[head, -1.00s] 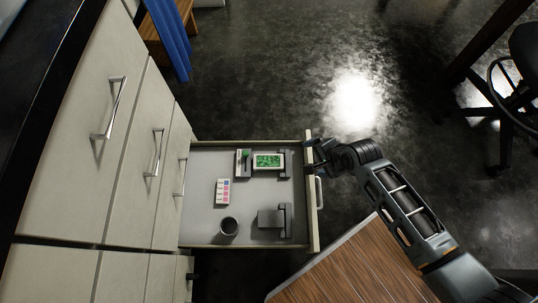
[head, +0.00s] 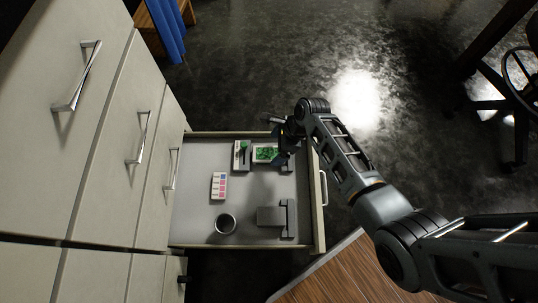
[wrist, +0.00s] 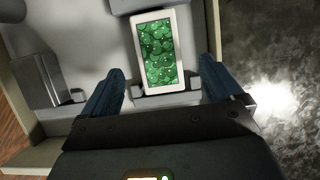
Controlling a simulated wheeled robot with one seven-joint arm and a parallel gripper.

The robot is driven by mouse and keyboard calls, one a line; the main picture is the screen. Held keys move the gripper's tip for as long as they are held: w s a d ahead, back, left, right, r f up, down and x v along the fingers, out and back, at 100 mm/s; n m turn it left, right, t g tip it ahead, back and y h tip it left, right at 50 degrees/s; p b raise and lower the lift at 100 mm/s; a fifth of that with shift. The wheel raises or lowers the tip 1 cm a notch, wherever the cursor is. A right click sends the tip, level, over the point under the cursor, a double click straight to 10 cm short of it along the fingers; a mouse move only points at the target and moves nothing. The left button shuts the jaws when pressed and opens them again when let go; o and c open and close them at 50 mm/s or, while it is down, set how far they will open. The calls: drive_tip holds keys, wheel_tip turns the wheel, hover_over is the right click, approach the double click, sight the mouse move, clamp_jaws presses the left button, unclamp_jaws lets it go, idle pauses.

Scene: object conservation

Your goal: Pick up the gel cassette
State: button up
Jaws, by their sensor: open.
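The gel cassette, a flat white-framed piece with a green bubbled face (head: 265,153), lies in the open drawer near its far right corner. In the wrist view the cassette (wrist: 158,52) lies ahead of my gripper, roughly between the lines of its two fingers. My gripper (head: 284,140) is over the drawer's right end, beside the cassette and partly covering its right side. The near end of the cassette sits by a grey holder (wrist: 165,98).
A wooden surface (head: 325,272) lies at the front right.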

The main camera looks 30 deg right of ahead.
sight(269, 153)
drive_tip(key=b+x, duration=0.2)
drive_tip(key=x, duration=0.2)
drive_tip(key=shift+a+f+b, duration=0.2)
drive_tip(key=shift+f+b, duration=0.1)
drive_tip(key=shift+b, duration=0.1)
drive_tip(key=c, duration=1.2)
drive_tip(key=shift+c, duration=0.2)
drive_tip(key=shift+r, duration=0.2)
